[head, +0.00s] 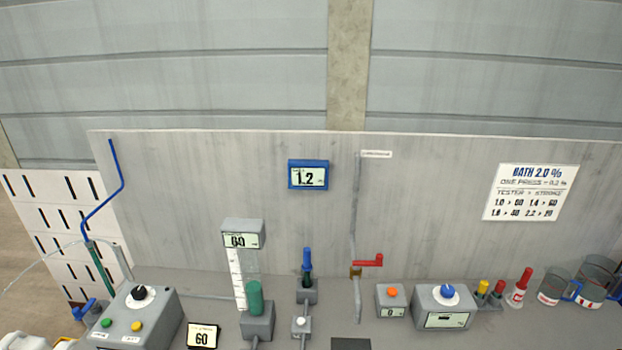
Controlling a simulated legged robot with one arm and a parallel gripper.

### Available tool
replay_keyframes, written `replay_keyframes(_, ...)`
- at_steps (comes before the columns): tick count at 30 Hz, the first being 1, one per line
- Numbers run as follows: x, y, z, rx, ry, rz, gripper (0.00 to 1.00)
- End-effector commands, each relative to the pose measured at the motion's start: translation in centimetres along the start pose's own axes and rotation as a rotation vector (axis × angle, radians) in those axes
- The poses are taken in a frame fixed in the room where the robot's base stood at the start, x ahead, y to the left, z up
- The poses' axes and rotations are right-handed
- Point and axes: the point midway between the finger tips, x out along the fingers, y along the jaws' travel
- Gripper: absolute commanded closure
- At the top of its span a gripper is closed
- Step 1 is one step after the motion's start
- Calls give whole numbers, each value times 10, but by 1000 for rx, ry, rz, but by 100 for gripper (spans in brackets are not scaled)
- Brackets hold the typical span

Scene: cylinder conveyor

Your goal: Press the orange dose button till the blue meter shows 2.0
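The blue meter (308,175) hangs on the upright grey panel and reads 1.2. The orange dose button (393,292) sits on top of a small grey box (391,303) on the bench. The small display on that box appears to read 0. Nothing touches the button. My gripper is not in view.
A pipe with a red-handled valve (368,261) stands left of the button box. A grey box with a blue knob (447,292) stands to its right. A sign (530,192) reads "BATH 2.0 %" and "ONE PRESS = 0.2 %". A measuring cylinder (255,298) and a black-knob box (138,312) stand left.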

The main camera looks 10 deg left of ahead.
Motion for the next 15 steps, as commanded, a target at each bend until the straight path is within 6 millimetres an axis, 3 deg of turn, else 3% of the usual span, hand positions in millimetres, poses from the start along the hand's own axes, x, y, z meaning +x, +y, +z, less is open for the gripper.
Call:
replay_keyframes(7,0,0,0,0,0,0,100)
replay_keyframes(15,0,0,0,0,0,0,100)
